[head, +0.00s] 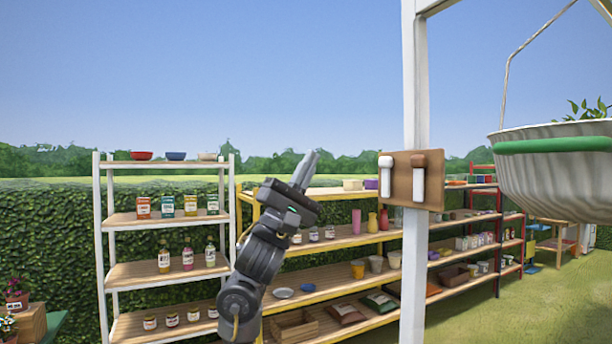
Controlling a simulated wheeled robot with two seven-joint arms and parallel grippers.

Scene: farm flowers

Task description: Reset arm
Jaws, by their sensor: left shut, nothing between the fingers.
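My left gripper (305,170) shows in the middle of the head view, at the end of my raised dark grey arm. It points up and slightly to the right. Its fingers are together, with nothing held between them. It is in front of the yellow-framed shelf and apart from the things around it. My right gripper is not in view.
A white post (413,270) with a wooden switch board (410,180) stands right of my gripper. A hanging planter (560,175) is at the upper right. A white shelf (130,219) and a yellow-framed shelf (340,242) hold jars, bottles and pots. Open grass lies at lower right.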

